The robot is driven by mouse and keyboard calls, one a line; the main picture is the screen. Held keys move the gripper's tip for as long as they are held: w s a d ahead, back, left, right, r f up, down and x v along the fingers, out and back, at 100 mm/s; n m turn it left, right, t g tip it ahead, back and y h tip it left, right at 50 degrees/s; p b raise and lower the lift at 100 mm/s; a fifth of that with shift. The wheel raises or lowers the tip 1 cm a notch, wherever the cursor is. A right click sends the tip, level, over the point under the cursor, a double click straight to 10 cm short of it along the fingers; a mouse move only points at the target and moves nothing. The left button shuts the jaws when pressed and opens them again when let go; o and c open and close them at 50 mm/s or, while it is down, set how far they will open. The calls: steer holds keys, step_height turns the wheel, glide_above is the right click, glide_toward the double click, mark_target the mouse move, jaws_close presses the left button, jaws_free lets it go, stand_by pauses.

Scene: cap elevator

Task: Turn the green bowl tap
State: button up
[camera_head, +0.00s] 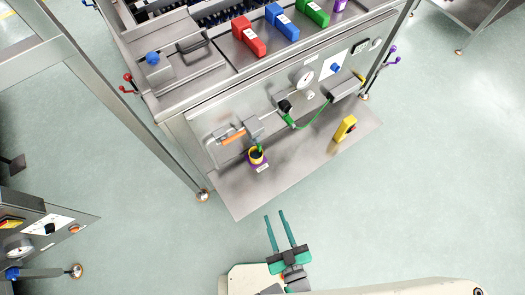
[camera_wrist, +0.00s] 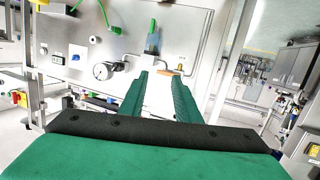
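The bowl tap is a grey block (camera_head: 253,128) on the steel front panel, with a small green part (camera_head: 259,148) below it. The green part stands over a purple and yellow bowl (camera_head: 257,157) on the lower shelf. In the wrist view, which looks upside down, a green part (camera_wrist: 153,26) shows at the top, beyond the fingers. My gripper (camera_head: 275,213) is open and empty, in front of the shelf edge and apart from the tap. Its two green fingers (camera_wrist: 157,76) point toward the panel in the wrist view. I cannot tell the tap's setting.
An orange handle (camera_head: 233,133) sits left of the tap. A green hose (camera_head: 316,114), a gauge (camera_head: 305,78) and a blue knob (camera_head: 335,68) are to the right. A yellow box (camera_head: 345,129) stands on the shelf. A table leg (camera_head: 176,160) bounds the left side; the front floor is clear.

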steer(key=w+d+f+n+y, duration=0.2)
steer(key=w+d+f+y, duration=0.15)
steer(key=w+f, duration=0.45)
steer(key=y, duration=0.2)
glide_toward(260, 149)
steer(key=x, duration=0.8)
steer(key=shift+f, duration=0.1)
steer(key=shift+w+d, duration=0.1)
steer(key=shift+d, duration=0.05)
jaws_close()
